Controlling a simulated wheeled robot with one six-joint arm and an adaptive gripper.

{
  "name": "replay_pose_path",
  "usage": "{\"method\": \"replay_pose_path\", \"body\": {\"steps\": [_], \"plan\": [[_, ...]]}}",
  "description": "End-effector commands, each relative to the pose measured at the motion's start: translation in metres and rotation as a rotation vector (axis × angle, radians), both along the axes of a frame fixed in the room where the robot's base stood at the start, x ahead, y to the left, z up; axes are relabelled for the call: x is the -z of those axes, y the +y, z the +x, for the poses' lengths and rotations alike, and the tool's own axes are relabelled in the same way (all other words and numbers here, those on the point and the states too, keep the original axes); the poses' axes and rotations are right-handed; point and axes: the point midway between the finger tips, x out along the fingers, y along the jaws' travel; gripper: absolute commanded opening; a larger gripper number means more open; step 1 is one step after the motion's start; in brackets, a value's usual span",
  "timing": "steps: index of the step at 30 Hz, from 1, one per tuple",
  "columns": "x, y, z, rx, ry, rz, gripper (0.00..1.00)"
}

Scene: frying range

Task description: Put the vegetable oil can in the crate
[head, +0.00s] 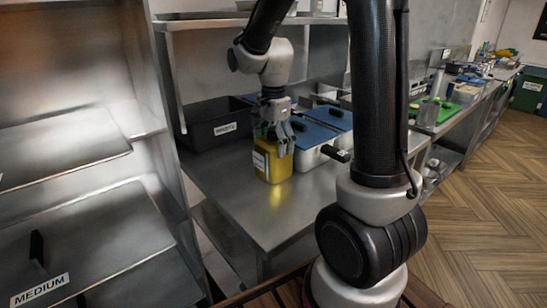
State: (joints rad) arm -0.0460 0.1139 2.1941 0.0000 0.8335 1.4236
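The vegetable oil can (272,167) is a yellow, box-shaped can with a pale label on its left face. A black crate (213,136) with a white label stands behind and left of the can, against the wall. Its inside is mostly out of sight.
White containers with blue lids (318,133) stand close to the can's right, with black handles. A shelf (230,22) hangs above the counter. Bare steel counter (240,208) lies in front of the can. A steel unit labelled MEDIUM (40,290) stands at the left.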

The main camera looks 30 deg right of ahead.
Motion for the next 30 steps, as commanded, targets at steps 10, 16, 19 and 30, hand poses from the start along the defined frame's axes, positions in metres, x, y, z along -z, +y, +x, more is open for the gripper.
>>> {"method": "replay_pose_path", "body": {"steps": [10,16,19,30], "plan": [[-0.002,0.000,0.000,0.000,-0.001,0.000,0.53],[-0.021,0.000,0.001,0.000,-0.004,0.000,0.53],[-0.038,0.000,0.001,0.000,-0.005,0.000,0.53],[-0.120,0.000,0.001,0.000,-0.005,0.000,0.53]]}}
